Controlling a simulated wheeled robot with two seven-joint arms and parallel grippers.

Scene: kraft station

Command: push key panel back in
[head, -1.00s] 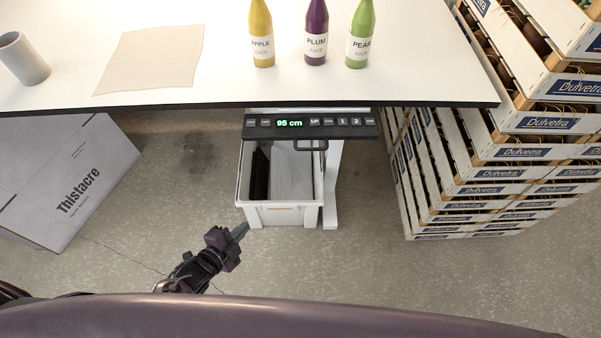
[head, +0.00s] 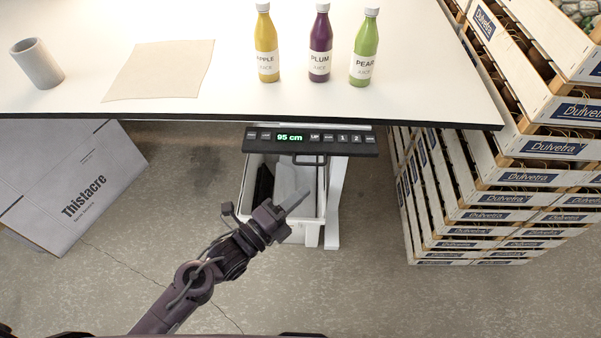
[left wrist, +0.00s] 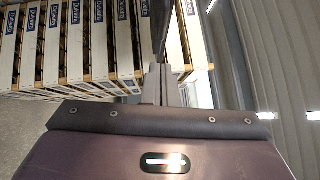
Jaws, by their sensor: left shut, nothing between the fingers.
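The black key panel (head: 311,140) sticks out under the front edge of the white table (head: 220,88). Its green display reads 95 cm, with several keys beside it. My left gripper (head: 302,198) is shut and empty, in front of and below the panel in the head view, apart from it in the picture. It covers part of the white bin below. In the left wrist view the shut fingers (left wrist: 160,82) point up the picture, and a dark bar-like edge lies just beyond their tips; I cannot tell whether they touch it. My right gripper is not in view.
Apple, plum (head: 319,45) and pear juice bottles, a beige sheet (head: 158,69) and a grey cup (head: 37,63) are on the table. A white bin (head: 316,204) stands below the panel. Stacked crates (head: 480,215) are at right, a grey Thistacre box (head: 55,180) at left.

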